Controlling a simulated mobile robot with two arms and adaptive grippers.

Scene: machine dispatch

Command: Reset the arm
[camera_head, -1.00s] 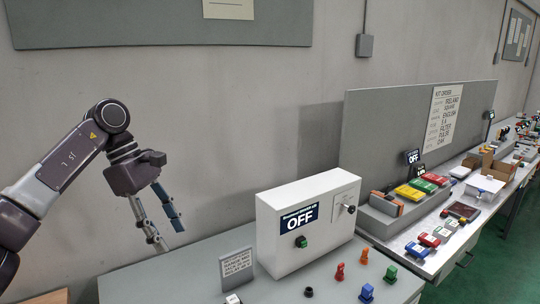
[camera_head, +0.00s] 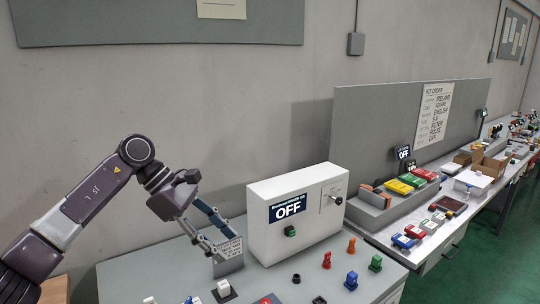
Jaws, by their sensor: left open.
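My left arm comes in from the left. Its gripper (camera_head: 226,247) is open and empty, pointing down and right above the grey table (camera_head: 135,275). Its fingers reach in front of a small grey sign (camera_head: 232,265) with printed text and partly hide it. The sign stands to the left of a white box (camera_head: 300,240) with a dark label reading OFF, a green button (camera_head: 290,231) and a key-like switch (camera_head: 337,200). I cannot tell whether the fingers touch the sign. My right gripper does not show.
Red, orange, blue and green small pieces (camera_head: 351,281) stand on the table right of the white box. A second bench (camera_head: 385,228) carries coloured blocks (camera_head: 412,180), a tray and cartons. A grey panel (camera_head: 375,130) rises behind it. Green floor is free at the right.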

